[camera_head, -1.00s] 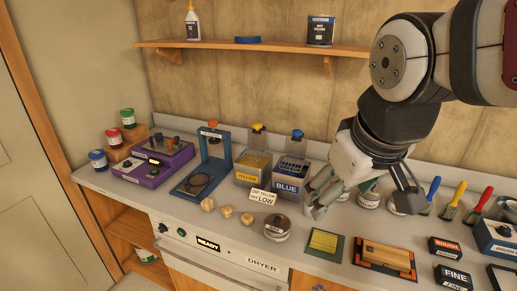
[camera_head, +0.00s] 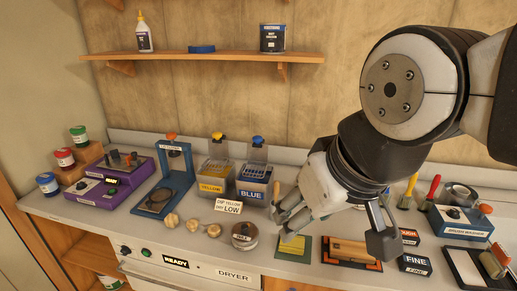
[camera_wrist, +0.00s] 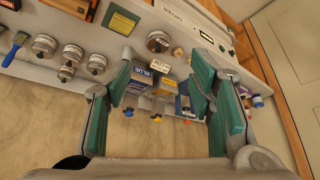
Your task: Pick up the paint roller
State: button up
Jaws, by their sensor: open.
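What looks like the paint roller (camera_head: 491,264) lies on a black-framed tray (camera_head: 465,268) at the far right front of the counter in the head view, partly cut by the frame edge. It has a pale greenish-tan cylinder and a reddish part beside it. My gripper (camera_head: 334,226) is open and empty above the middle of the counter, well to the left of the roller. In the wrist view, my gripper (camera_wrist: 163,68) shows its two green-padded fingers wide apart over the counter, with no roller visible between or near them.
Yellow (camera_head: 215,178) and blue (camera_head: 254,184) bins stand behind the gripper. A round tin (camera_head: 244,236), a wooden block on an orange-edged pad (camera_head: 350,252), FINE (camera_head: 415,265) boxes and a brush washer (camera_head: 460,222) crowd the counter. A shelf (camera_head: 210,57) runs above.

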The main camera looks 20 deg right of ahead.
aim_at(494, 263)
jog(key=z, duration=2.2)
